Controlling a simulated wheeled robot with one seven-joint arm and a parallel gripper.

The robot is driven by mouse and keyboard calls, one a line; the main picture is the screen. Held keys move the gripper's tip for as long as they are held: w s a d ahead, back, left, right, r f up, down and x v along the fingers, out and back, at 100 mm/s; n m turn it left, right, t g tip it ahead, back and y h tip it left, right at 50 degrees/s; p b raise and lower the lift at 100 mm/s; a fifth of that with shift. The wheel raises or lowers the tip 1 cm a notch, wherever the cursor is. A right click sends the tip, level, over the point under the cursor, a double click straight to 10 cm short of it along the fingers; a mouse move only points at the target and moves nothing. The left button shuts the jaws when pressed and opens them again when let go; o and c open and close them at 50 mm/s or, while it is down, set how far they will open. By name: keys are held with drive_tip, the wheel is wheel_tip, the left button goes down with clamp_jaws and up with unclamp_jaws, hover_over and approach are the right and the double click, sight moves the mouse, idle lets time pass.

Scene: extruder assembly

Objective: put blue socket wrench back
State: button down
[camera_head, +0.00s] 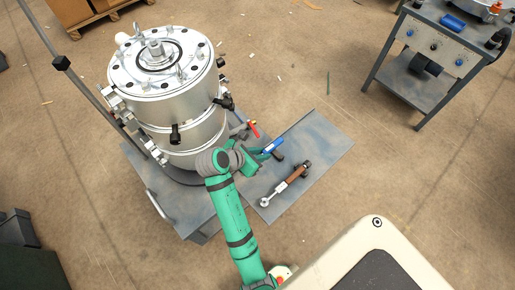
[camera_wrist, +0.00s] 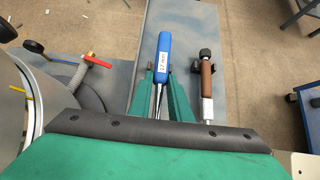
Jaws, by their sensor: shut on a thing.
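The blue socket wrench, with a white label on its handle, is in my gripper (camera_head: 266,155). In the wrist view the blue handle (camera_wrist: 164,60) sticks out beyond the green fingers (camera_wrist: 160,92), which close around its thin shaft. In the head view the blue handle (camera_head: 272,146) shows above the grey-blue mat (camera_head: 330,145). I cannot tell whether the wrench touches the mat. A brown-handled tool (camera_head: 292,180) with a ring end lies on the mat, to the right of my gripper, and also shows in the wrist view (camera_wrist: 207,78).
A large silver vessel (camera_head: 165,95) with clamps and a red-handled valve (camera_wrist: 97,62) stands close on the left. A dark metal cart (camera_head: 415,85) with another blue item (camera_head: 453,22) on top stands at the upper right. The floor between them is mostly clear.

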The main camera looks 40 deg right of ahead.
drive_tip(key=shift+w+a, duration=0.1)
drive_tip(key=shift+s+a, duration=0.2)
drive_tip(key=shift+s, duration=0.05)
drive_tip(key=shift+f, duration=3.45)
drive_tip(key=shift+f, duration=1.05)
drive_tip(key=c, duration=1.6)
unclamp_jaws()
drive_tip(key=shift+o, duration=0.2)
